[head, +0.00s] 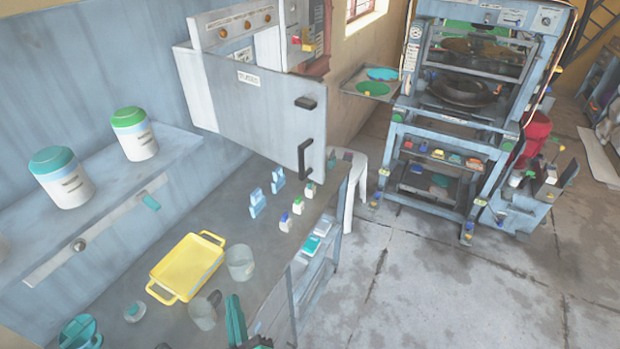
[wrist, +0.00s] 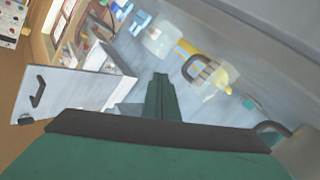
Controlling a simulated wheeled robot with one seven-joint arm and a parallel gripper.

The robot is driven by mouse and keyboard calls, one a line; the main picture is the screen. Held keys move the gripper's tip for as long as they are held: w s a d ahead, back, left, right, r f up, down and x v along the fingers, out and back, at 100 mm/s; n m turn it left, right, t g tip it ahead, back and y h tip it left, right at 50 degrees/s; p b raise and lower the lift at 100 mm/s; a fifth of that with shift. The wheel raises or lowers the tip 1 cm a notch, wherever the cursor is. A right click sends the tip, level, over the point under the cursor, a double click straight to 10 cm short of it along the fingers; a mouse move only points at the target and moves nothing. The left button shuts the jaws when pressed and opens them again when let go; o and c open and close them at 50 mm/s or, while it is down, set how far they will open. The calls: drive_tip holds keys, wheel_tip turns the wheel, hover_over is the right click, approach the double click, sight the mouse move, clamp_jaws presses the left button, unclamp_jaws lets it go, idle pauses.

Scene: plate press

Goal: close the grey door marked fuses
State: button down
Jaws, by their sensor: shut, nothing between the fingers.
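The grey door marked fuses (head: 250,110) shows in the head view at upper middle, standing open out over the bench. It has a white label at its upper left, and a black latch (head: 305,103) and a black handle (head: 303,160) at its right edge. My green gripper (head: 234,308) is at the bottom of the head view, well below the door and apart from it. Its fingers (wrist: 160,80) are together and empty in the wrist view. A grey panel with a black handle (wrist: 37,92) is left in the wrist view; I cannot tell if it is the fuses door.
The bench holds a yellow tray (head: 163,296), a clear cup (head: 240,263), and small blue and white bottles (head: 257,203) below the door. White canisters (head: 134,134) stand on the wall shelf. A blue press frame (head: 480,115) stands at right, with open floor (head: 400,290) before it.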

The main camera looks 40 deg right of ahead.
sight(320, 162)
drive_tip(key=w+d+r+m+g+h, duration=0.2)
drive_tip(key=d+r+m+h, duration=0.15)
drive_tip(key=r, duration=0.35)
drive_tip(key=w+d+r+m+g+h, duration=0.1)
drive_tip(key=w+d+r+m+h, duration=0.3)
drive_tip(key=r, duration=0.4)
drive_tip(key=s+d+r+m+g+h, duration=0.45)
drive_tip(key=s+r+m+g, duration=0.25)
drive_tip(key=r+m+g, duration=0.25)
drive_tip(key=shift+t, duration=0.35)
drive_tip(key=x, duration=1.1)
drive_tip(key=shift+w+d+r, duration=0.15)
drive_tip(key=shift+w+d, duration=0.15)
drive_tip(key=shift+w, duration=0.1)
drive_tip(key=shift+w+d+y, duration=0.3)
drive_tip(key=shift+w+d, duration=0.05)
drive_tip(key=shift+d, duration=0.4)
